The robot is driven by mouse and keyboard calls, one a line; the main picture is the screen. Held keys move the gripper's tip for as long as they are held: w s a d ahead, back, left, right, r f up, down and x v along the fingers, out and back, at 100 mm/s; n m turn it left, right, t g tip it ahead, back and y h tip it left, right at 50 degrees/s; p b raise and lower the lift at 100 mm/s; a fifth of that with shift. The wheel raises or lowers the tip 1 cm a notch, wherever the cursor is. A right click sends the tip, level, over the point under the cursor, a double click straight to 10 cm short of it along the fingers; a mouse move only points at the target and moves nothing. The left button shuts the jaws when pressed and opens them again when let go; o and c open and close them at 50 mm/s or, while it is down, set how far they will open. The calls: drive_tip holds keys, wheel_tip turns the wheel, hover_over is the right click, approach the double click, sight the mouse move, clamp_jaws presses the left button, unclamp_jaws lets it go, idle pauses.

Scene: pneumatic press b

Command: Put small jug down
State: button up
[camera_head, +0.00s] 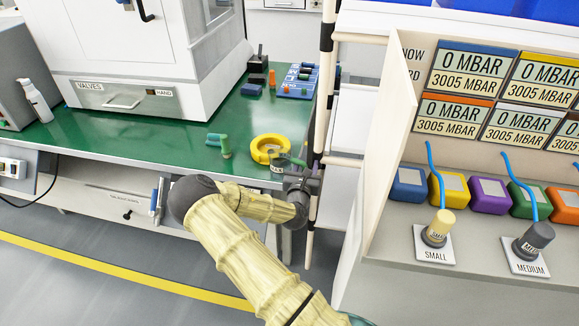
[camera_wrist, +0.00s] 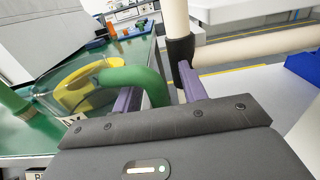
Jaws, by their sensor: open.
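The small jug (camera_wrist: 48,92) is clear, with a green handle (camera_wrist: 143,78) and a label on its front. In the head view the jug (camera_head: 278,168) appears to stand on the green bench top (camera_head: 130,135), near its right front edge. My gripper (camera_wrist: 158,82) is open, with its two purple fingers on either side of the handle. I cannot tell whether either finger touches it. In the head view my gripper (camera_head: 305,172) reaches the jug from the front right and partly hides it.
A yellow ring-shaped object (camera_head: 268,147) lies right behind the jug. A green object (camera_head: 221,144) stands to its left. A pole rack (camera_head: 318,125) rises close by my gripper on the right. The pressure panel (camera_head: 440,230) is farther right. The bench's front middle is clear.

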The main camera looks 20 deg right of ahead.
drive_tip(key=shift+a, duration=0.15)
drive_tip(key=shift+c, duration=0.4)
clamp_jaws()
drive_tip(key=shift+r, duration=0.55)
drive_tip(key=shift+s+a+r+p, duration=0.15)
drive_tip(key=shift+s+r+p, duration=0.05)
drive_tip(key=shift+r, duration=0.45)
drive_tip(key=shift+s+a+r+p, duration=0.1)
drive_tip(key=shift+s+r+p, duration=0.1)
drive_tip(key=shift+r, duration=0.4)
drive_tip(key=p+v, duration=0.1)
drive_tip(key=v, duration=1.6)
